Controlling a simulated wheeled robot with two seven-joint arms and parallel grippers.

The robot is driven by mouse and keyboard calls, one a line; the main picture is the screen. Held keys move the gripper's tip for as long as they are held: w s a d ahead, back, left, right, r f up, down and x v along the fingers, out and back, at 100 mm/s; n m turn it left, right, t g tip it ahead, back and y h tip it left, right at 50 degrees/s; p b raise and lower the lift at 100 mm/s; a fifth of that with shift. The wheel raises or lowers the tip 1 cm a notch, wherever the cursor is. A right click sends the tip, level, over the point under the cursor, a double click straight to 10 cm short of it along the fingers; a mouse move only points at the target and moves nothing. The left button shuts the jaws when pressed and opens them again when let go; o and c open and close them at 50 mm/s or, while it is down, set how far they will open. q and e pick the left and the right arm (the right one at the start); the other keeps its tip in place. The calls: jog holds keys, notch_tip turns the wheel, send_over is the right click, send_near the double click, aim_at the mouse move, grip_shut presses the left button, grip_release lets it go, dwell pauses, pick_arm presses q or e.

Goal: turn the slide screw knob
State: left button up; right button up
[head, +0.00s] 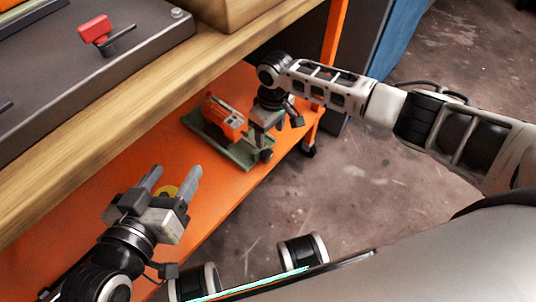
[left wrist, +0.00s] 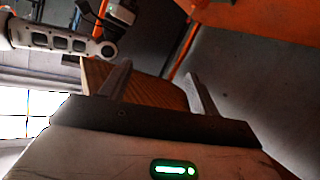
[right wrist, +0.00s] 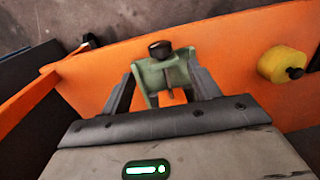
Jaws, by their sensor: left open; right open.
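A small machine with an orange body (head: 224,117) and a green base (head: 243,156) stands on the orange shelf. Its black knob (head: 266,155) shows at the near right end of the base. In the right wrist view the knob (right wrist: 160,49) sits on top of a green bracket (right wrist: 158,75). My right gripper (right wrist: 160,68) is open, with one finger on each side of the bracket; I cannot tell whether they touch it. In the head view it points down over the machine. My left gripper (head: 174,170) is open and empty above the shelf, well left of the machine.
A wooden workbench top (head: 130,85) overhangs the orange shelf (head: 170,145). A dark panel with a red switch (head: 94,30) lies on it. A yellow round object (right wrist: 284,65) stands on the shelf. An orange post (head: 333,45) rises at the right; concrete floor lies beyond.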

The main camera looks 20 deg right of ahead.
aim_at(268, 152)
jog(key=f+b, duration=0.1)
jog(key=f, duration=0.1)
jog(key=f+b, duration=0.1)
jog(key=f, duration=0.2)
jog(key=f+b, duration=0.1)
jog(key=f, duration=0.2)
jog(key=shift+s+a+f, duration=0.2)
jog(key=shift+a+f, duration=0.05)
jog(key=shift+a, duration=0.05)
jog(key=shift+f+b, duration=0.5)
jog(key=shift+f, duration=0.05)
pick_arm(q)
jog(key=shift+w+d+r+n+t+h, duration=0.25)
jog(key=shift+d+r+n+t+h, duration=0.45)
jog(key=shift+r+n+h, duration=0.1)
pick_arm(e)
jog(key=c, duration=1)
